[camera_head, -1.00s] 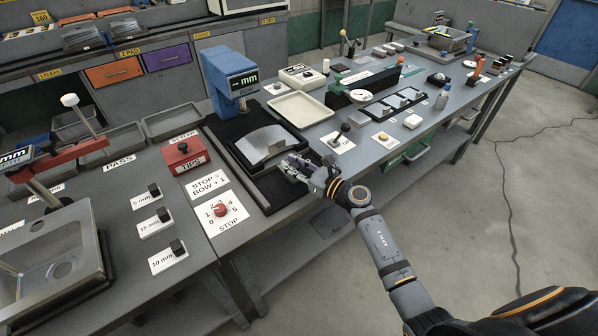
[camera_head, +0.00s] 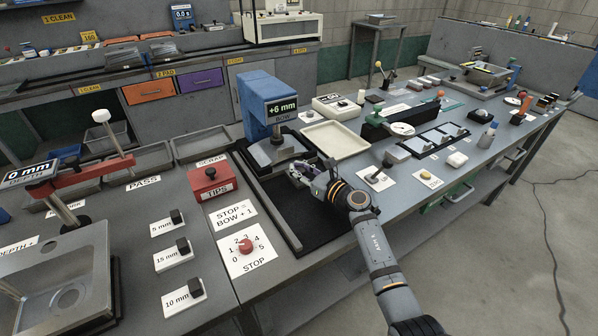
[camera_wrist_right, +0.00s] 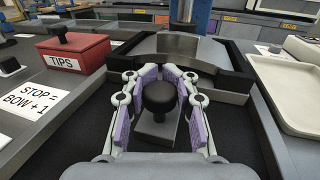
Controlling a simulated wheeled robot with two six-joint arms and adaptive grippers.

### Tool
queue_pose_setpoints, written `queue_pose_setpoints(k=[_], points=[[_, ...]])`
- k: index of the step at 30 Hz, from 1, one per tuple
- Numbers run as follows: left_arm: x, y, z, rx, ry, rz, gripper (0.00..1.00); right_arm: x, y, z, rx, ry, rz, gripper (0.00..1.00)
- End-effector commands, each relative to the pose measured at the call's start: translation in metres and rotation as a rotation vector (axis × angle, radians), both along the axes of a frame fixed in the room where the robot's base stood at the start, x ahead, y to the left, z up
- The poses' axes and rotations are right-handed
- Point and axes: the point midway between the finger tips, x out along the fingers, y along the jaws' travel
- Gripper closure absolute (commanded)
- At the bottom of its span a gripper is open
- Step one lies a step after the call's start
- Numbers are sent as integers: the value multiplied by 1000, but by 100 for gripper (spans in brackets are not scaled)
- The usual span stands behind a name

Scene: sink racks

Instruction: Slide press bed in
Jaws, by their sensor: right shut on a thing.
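The press bed, a dark carriage (camera_wrist_right: 230,82) with a grey curved metal piece (camera_wrist_right: 180,46) on it, sits at the back of its black track, under the blue press head (camera_head: 262,98). The metal piece also shows in the head view (camera_head: 272,152). My right gripper (camera_head: 303,174) is at the bed's near side. In the right wrist view its purple-padded fingers are shut around the black knob (camera_wrist_right: 160,96), which stands on a grey bar (camera_wrist_right: 152,134). The press display (camera_head: 282,108) reads +6 mm. My left gripper is out of view.
The near part of the black track (camera_head: 300,222) is bare. A red TIPS box (camera_head: 209,183) stands left of it, and a cream tray (camera_head: 335,139) stands to the right. A STOP dial (camera_head: 245,246) and several small blocks lie at the front left.

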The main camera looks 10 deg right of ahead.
Motion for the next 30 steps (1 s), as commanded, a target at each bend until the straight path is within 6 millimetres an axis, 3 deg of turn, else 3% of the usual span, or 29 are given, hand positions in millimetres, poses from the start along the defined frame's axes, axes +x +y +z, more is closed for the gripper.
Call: queue_pose_setpoints(k=[8,9,15,25,30], points=[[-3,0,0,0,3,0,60,1,-2,0,-3,-1,-4,100],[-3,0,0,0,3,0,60,1,-2,0,-3,-1,-4,74],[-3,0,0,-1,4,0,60,0,-1,0,-2,0,-3,47],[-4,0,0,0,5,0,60,-2,-2,-1,-2,1,-2,46],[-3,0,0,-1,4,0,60,-24,-18,-2,-7,1,-2,46]])
